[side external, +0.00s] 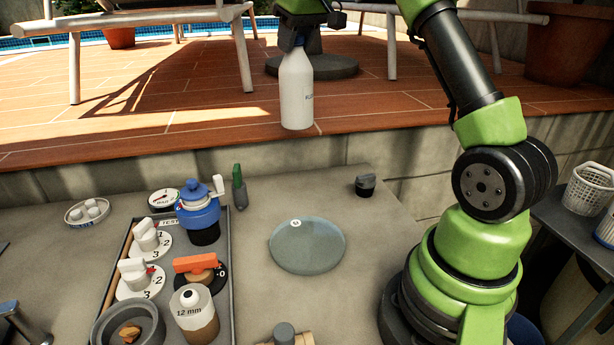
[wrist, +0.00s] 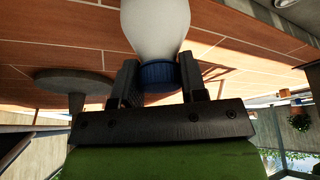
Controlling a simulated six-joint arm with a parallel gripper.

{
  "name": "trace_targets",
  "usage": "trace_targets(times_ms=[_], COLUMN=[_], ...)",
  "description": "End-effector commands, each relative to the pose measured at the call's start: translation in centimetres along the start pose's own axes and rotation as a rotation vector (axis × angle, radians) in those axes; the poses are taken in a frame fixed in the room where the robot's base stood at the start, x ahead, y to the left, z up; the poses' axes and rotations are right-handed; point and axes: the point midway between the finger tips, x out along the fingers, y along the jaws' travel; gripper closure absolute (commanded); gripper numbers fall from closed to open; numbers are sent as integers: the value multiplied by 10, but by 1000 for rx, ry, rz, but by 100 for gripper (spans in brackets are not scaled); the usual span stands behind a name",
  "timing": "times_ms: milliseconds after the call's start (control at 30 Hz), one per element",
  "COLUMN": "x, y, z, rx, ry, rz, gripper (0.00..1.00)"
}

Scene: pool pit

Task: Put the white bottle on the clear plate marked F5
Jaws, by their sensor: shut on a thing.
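The white bottle (side external: 297,92) hangs upright from my gripper (side external: 292,40), above the far edge of the table in the side view. My gripper is shut on its blue cap, as the wrist view shows the cap (wrist: 159,75) between the two fingers (wrist: 158,88) and the white body (wrist: 156,22) beyond. A round clear plate (side external: 307,247) lies flat on the table, lower and nearer than the bottle. It bears a small round white mark (side external: 296,223) near its far rim, too small to read. The bottle is well clear of the plate, and nothing stands on the plate.
A grey tray (side external: 226,300) left of the plate holds a blue-lidded jar (side external: 199,213), dials and a 12 mm bottle (side external: 193,312). A dark-topped small item (side external: 366,185) and a green tool (side external: 239,187) stand behind the plate. Wooden pieces (side external: 285,335) lie in front.

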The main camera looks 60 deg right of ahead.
Motion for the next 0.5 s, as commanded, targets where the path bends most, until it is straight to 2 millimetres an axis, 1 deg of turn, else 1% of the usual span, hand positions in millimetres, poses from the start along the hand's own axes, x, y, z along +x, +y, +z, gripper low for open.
trace_targets(times_ms=[33, 267, 367, 500], x=[-3, -5, -5, -5], y=[-10, -46, -62, -81], z=[5, 36, 54, 83], rx=[-23, -108, -139, -175], ry=[0, 1, 4, 9], rz=[-8, -42, -56, -74], gripper=[100, 100, 100, 100])
